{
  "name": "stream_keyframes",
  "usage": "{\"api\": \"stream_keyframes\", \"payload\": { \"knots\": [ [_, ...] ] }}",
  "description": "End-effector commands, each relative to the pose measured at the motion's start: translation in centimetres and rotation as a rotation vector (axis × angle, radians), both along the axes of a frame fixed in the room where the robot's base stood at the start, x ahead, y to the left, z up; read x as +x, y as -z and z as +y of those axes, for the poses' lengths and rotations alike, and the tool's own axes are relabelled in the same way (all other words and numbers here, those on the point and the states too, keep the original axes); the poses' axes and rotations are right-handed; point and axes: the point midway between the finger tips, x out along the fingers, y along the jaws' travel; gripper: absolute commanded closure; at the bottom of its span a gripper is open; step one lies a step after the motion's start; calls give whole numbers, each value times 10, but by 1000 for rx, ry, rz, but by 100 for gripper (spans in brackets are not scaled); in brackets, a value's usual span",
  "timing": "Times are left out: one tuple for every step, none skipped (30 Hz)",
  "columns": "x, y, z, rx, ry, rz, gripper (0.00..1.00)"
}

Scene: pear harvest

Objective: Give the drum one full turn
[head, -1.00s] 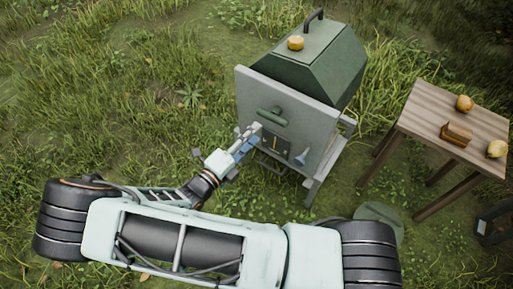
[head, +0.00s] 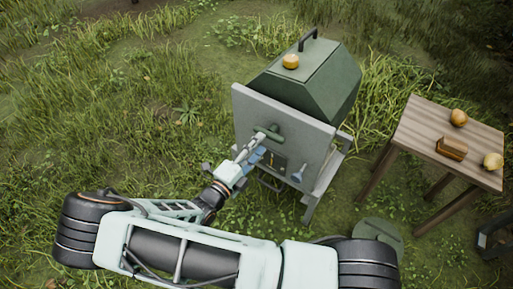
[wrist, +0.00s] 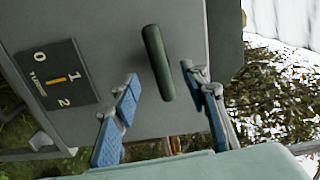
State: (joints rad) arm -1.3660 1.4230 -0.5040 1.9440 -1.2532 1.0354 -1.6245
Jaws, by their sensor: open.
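The dark green drum (head: 315,80) is many-sided and sits behind a grey panel (head: 300,125), with a black handle and a yellow-orange fruit on top. A green crank grip (head: 272,134) sticks out of the panel's front; it also shows in the wrist view (wrist: 156,62). My gripper (head: 252,148) is at the panel's front, close to the grip. In the wrist view, my gripper (wrist: 163,85) is open, one blue-padded finger on each side of the grip's lower end, with gaps on both sides. A dark counter plate (wrist: 52,78) carries 0, 1, 2 and an orange bar.
A blue-grey knob (head: 298,174) sits low on the panel. A wooden table (head: 425,128) at the right holds round fruit and a brown block (head: 451,148). A dark crate (head: 494,240) stands at the lower right. Grass at the left is clear.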

Motion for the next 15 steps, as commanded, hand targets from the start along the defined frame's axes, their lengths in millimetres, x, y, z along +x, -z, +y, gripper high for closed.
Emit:
{"api": "stream_keyframes", "payload": {
  "knots": [
    [3, -1, -3, -1, 2, -1, 59],
    [5, -1, -4, -1, 2, 0, 59],
    [7, -1, -7, -2, 3, 0, 59],
    [9, -1, -9, -2, 4, 0, 59],
    [11, -1, -10, -2, 3, 0, 59],
    [14, -1, -12, -1, 2, 0, 59],
    [15, -1, -13, -2, 2, -1, 59],
    [17, -1, -15, -1, 3, -2, 59],
    [20, -1, -17, -1, 3, -2, 59],
    [22, -1, -18, -1, 3, -2, 59],
    [24, -1, -20, -1, 3, -2, 59],
    [26, -1, -21, -1, 2, -1, 59],
    [28, -1, -23, -1, 2, -1, 59],
    [30, -1, -25, 0, 3, 0, 59],
    [32, -1, -27, 0, 3, 0, 59]
  ]
}}
